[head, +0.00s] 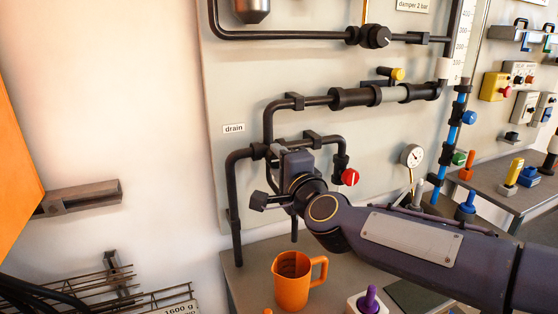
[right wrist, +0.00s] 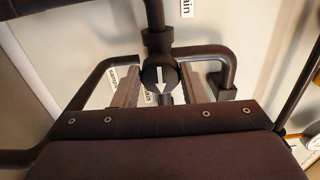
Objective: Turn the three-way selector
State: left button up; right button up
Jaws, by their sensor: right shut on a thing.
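The three-way selector (right wrist: 160,76) is a dark round knob with a white arrow, on a junction of black pipes in the right wrist view. Its arrow points down in that picture. My right gripper (right wrist: 160,84) has one finger on each side of the knob and is shut on it. In the head view my right gripper (head: 294,163) is against the pipework on the panel, and the arm and hand hide most of the selector. Small labels lie partly hidden behind the fingers in the wrist view. My left gripper is in neither view.
Black pipes run around the hand on the pale panel (head: 235,85), with a "drain" label (head: 234,128). A red knob (head: 350,177) is close right of the hand. An orange jug (head: 293,283) stands below. A pressure gauge (head: 411,155) is farther right.

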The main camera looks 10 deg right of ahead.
dwell(0.4)
jog(key=o, duration=0.9)
jog(key=shift+o, duration=0.2)
jog(key=s, duration=0.3)
jog(key=s+d, duration=0.1)
jog(key=s, duration=0.3)
jog(key=shift+s+d, duration=0.15)
jog(key=shift+d, duration=0.05)
jog(key=shift+s, duration=0.2)
jog(key=shift+n, duration=0.3)
